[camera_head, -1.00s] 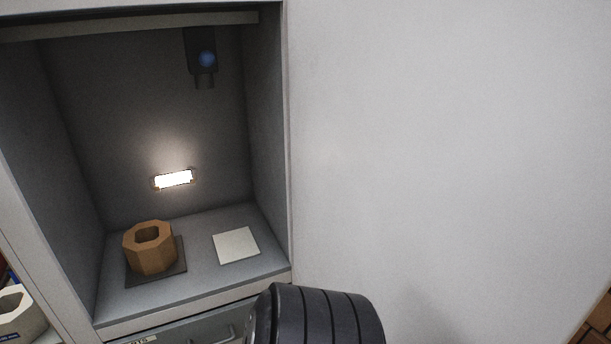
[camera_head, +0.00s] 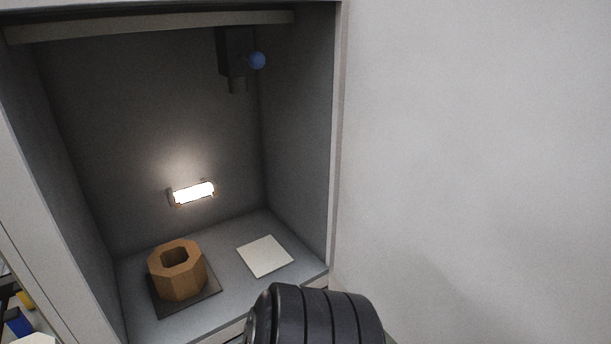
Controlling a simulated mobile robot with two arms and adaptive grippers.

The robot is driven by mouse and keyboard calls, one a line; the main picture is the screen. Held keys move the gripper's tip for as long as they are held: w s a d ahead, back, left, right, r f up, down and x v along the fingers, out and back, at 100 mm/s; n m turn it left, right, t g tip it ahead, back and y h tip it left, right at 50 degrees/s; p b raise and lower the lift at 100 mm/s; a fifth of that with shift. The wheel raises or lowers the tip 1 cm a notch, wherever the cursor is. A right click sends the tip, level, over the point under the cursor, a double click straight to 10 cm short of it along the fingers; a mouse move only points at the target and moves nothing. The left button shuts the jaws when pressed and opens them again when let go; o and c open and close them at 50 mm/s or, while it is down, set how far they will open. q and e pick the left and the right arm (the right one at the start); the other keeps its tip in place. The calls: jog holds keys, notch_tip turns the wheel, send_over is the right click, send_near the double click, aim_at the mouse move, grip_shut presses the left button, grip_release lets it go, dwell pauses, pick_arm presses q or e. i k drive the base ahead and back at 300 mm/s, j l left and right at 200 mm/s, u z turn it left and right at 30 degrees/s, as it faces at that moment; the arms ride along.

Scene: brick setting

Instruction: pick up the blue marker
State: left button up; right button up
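I cannot make out a blue marker for sure. A small blue object (camera_head: 18,322) is cut off by the left edge, low in the picture, and is too small to identify. A black ribbed part, seemingly of my own arm, covers the bottom middle. Neither of my grippers is in view.
An open grey alcove (camera_head: 150,120) holds a brown octagonal cup (camera_head: 180,280) on a dark square mat (camera_head: 211,290). Beside it lies a white square pad (camera_head: 265,256). A plain pale wall (camera_head: 470,150) fills the right.

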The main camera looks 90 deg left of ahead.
aim_at(17, 322)
jog(key=k+u, duration=0.25)
jog(key=u, duration=0.2)
jog(key=k+j+u, duration=0.1)
jog(key=k+u, duration=0.15)
jog(key=u, duration=0.2)
